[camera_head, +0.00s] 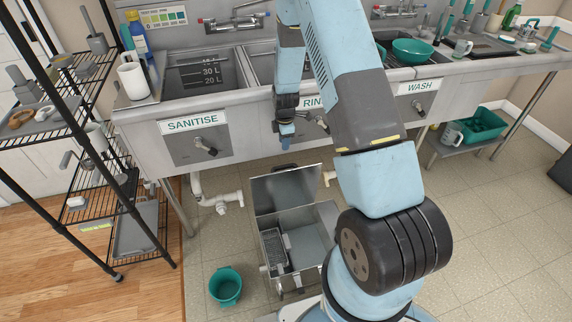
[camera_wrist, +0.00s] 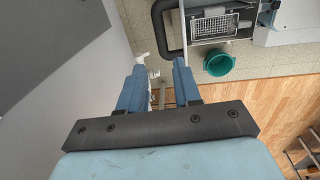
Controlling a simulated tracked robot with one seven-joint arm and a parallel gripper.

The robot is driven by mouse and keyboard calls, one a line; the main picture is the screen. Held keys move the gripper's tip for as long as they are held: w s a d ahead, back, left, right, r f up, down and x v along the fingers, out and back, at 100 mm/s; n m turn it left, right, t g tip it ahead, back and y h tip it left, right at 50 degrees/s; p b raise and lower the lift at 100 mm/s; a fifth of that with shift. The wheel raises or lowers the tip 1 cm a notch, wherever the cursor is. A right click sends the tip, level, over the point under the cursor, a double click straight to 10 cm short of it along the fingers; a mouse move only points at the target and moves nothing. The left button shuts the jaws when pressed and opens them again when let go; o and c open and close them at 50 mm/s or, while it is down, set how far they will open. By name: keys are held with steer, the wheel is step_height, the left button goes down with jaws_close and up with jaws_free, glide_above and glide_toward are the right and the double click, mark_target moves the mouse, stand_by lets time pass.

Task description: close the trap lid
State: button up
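The trap lid (camera_head: 287,186) is a flat grey metal panel. It stands open and nearly upright at the back edge of the metal trap box (camera_head: 328,214) on the floor under the sinks. The box's inside is exposed, with a perforated basket (camera_head: 273,250) at its left. My gripper (camera_head: 286,142) points down in front of the sink fronts, above the lid and apart from it. In the wrist view my gripper (camera_wrist: 159,72) has its two blue fingers spread, with nothing held between them. The basket (camera_wrist: 213,26) also shows there.
A teal bucket (camera_head: 226,286) stands on the floor left of the box. White pipes (camera_head: 222,202) run under the sink, left of the lid. A wire shelf rack (camera_head: 118,190) stands at the left. The sink front (camera_head: 200,140) has protruding valve levers. Floor at right is open.

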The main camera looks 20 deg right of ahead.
mark_target(284, 166)
steer(key=f, duration=0.9)
steer(key=w+f, duration=0.1)
steer(key=f, duration=0.4)
steer(key=shift+f, duration=0.1)
jaws_close()
